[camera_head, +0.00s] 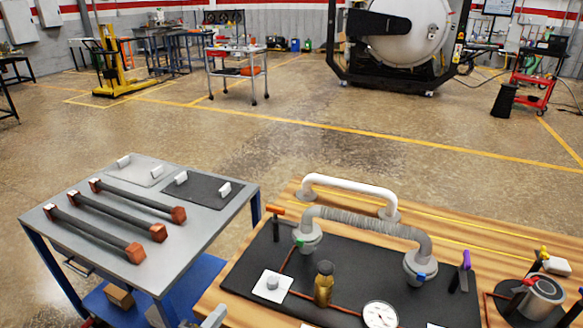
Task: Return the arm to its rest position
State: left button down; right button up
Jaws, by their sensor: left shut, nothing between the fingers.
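Only a small grey part of my left gripper (214,317) shows, at the bottom edge of the head view. It is in front of the gap between the grey cart and the wooden table. It is shut and empty, and the rest of the left arm is below the picture. My right gripper is not in view.
A grey-topped cart (90,240) on the left holds dark rods with copper ends (120,237). A wooden table (470,225) on the right carries a black mat (340,275), hoses and a gauge (380,314). The floor (270,140) beyond is clear up to the furnace (400,35).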

pick_arm(q)
jog(key=s+a+f+n+g+y, duration=0.5)
jog(key=s+a+f+n+y, duration=0.15)
jog(key=n, duration=0.55)
jog(key=s+f+n+g, duration=0.3)
jog(key=s+n+g, duration=0.1)
jog(key=s, duration=0.3)
jog(key=s+f+n+g, duration=0.3)
jog(key=s+n+g, duration=0.1)
jog(key=s, duration=0.2)
notch_tip(320, 180, down, 26)
jog(key=p, duration=0.2)
jog(key=s+a+f+g+p, duration=0.2)
jog(key=s+a+f, duration=0.1)
jog(key=s+f, duration=1.6)
jog(key=shift+s+a+y+p, duration=0.3)
jog(key=shift+s+y+p, duration=0.05)
jog(key=shift+s, duration=0.05)
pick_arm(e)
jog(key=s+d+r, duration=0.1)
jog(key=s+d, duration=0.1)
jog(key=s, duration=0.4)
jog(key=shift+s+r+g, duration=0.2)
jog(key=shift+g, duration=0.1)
